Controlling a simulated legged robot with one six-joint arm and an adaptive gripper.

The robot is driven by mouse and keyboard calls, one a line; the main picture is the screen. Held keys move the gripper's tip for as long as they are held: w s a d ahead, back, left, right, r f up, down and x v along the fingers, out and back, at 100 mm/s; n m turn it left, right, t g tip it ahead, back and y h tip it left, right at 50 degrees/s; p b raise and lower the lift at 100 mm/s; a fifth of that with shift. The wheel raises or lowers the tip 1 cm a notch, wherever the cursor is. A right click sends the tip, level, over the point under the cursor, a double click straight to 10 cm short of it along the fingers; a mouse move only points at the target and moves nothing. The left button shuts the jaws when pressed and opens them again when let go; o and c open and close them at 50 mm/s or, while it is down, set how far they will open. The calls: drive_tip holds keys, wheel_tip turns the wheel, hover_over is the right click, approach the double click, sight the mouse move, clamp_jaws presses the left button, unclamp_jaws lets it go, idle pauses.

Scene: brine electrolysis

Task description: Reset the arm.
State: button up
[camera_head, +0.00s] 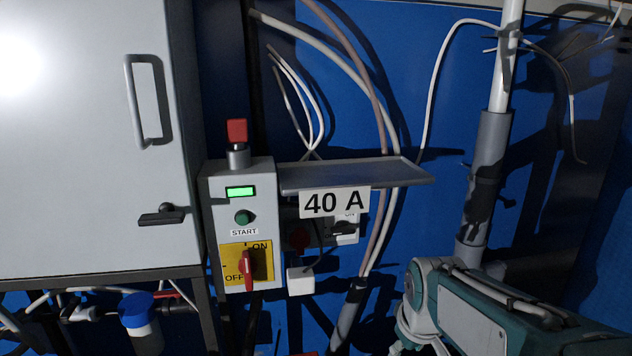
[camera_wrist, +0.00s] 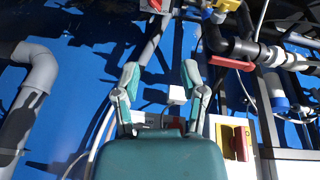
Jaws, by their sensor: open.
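My gripper (camera_wrist: 161,74) shows in the wrist view with its two teal and grey fingers spread apart. Nothing is between the fingertips, and the blue wall and pipes show behind them. In the head view my teal and grey arm (camera_head: 500,308) is at the lower right, in front of the blue wall. The gripper itself cannot be made out there.
A grey control box (camera_head: 211,215) has a lit green display, a START button (camera_head: 245,217) and a red rotary switch (camera_head: 247,270). A grey shelf (camera_head: 400,173) with a 40 A sign juts out beside it. A white cabinet (camera_head: 90,200) stands left; pipes (camera_head: 486,180) stand right.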

drive_tip(key=s+r+m+t, duration=0.2)
drive_tip(key=s+r+m, duration=0.1)
drive_tip(key=s, duration=1.1)
drive_tip(key=shift+s+m, duration=0.35)
drive_tip(key=shift+m, duration=0.45)
